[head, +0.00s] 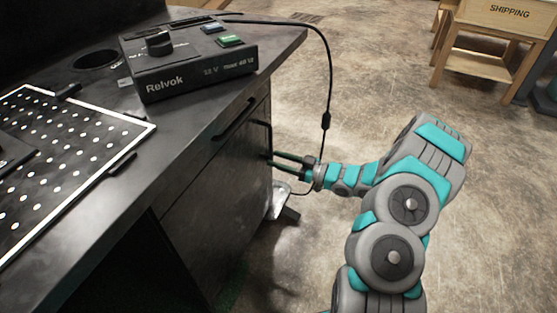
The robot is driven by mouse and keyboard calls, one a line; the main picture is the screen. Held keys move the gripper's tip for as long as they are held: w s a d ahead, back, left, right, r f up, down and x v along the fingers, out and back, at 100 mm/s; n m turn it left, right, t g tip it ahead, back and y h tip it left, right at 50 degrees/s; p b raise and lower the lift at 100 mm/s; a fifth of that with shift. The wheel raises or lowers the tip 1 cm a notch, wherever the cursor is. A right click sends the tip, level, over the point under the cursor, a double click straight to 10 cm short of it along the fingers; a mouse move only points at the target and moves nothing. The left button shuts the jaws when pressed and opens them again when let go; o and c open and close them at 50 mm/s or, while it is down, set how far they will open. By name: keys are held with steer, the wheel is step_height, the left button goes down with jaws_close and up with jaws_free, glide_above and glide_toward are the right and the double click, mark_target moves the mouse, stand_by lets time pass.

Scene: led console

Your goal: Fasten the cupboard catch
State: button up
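The cupboard (215,190) is the dark front under the desk top, and it looks closed. A long dark bar handle (234,119) runs along its upper part. A thin dark upright bar (268,136) stands near its right edge; I cannot tell whether this is the catch. A narrow gap shows between the fingers. The tips are too small to show whether they touch or hold anything.
A black Relvok box (190,62) with a knob sits on the desk top (110,190). Its black cable (330,75) hangs over the edge close to my gripper. A perforated panel (60,140) lies at left. Open floor (380,80) stretches right towards a wooden SHIPPING stand (490,50).

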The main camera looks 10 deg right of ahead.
steer(key=shift+a, duration=0.1)
jaws_close()
stand_by(0.4)
